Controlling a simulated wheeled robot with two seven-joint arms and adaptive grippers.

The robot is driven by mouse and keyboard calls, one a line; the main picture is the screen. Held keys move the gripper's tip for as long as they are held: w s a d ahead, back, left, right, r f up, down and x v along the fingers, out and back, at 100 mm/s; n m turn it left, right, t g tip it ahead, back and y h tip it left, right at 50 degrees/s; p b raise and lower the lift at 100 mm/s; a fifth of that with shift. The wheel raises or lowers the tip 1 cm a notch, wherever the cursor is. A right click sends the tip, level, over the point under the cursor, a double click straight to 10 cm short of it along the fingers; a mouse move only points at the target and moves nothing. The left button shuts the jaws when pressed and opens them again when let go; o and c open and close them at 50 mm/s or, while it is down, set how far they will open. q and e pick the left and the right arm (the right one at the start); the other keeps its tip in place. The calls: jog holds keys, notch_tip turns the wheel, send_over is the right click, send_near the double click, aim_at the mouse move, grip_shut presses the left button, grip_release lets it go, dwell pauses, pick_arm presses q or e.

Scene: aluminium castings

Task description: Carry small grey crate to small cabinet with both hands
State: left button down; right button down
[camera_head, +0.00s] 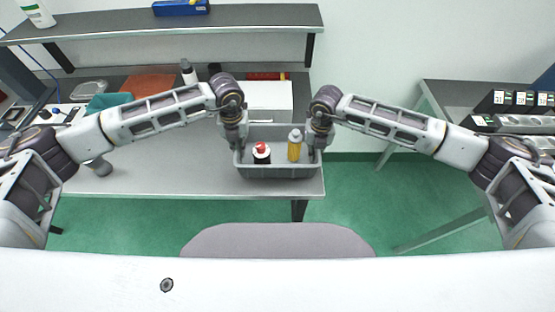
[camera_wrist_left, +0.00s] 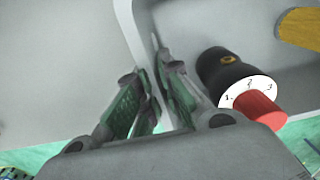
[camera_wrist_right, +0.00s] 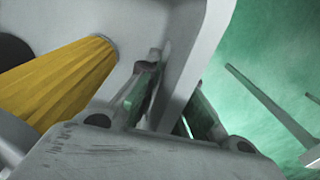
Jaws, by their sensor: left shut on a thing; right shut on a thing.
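The small grey crate (camera_head: 278,171) is at the right end of the grey workbench in the head view. It holds a dark bottle with a red cap (camera_head: 261,153) and a yellow bottle with a pale cap (camera_head: 294,146). My left gripper (camera_head: 239,146) is shut on the crate's left wall, and the left wrist view shows that wall (camera_wrist_left: 134,30) between its fingers. My right gripper (camera_head: 316,144) is shut on the crate's right wall, and the right wrist view shows this wall (camera_wrist_right: 190,50) between its fingers. I cannot tell whether the crate touches the bench. I cannot make out which thing is the small cabinet.
The workbench (camera_head: 180,177) carries a white box (camera_head: 268,97) behind the crate and a teal cloth (camera_head: 108,102) at left. A shelf (camera_head: 240,16) hangs above. Another table (camera_head: 450,93) with dark bins stands at right. Green floor lies between. A grey rounded seat-like shape (camera_head: 278,241) is in front.

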pick_arm(q)
jog(key=c, duration=1.6)
grip_release()
pick_arm(e)
jog(key=c, duration=1.6)
grip_release()
pick_arm(q)
notch_tip(320, 180, up, 12)
pick_arm(e)
jog(key=shift+r, duration=6)
jog(key=shift+f, duration=0.1)
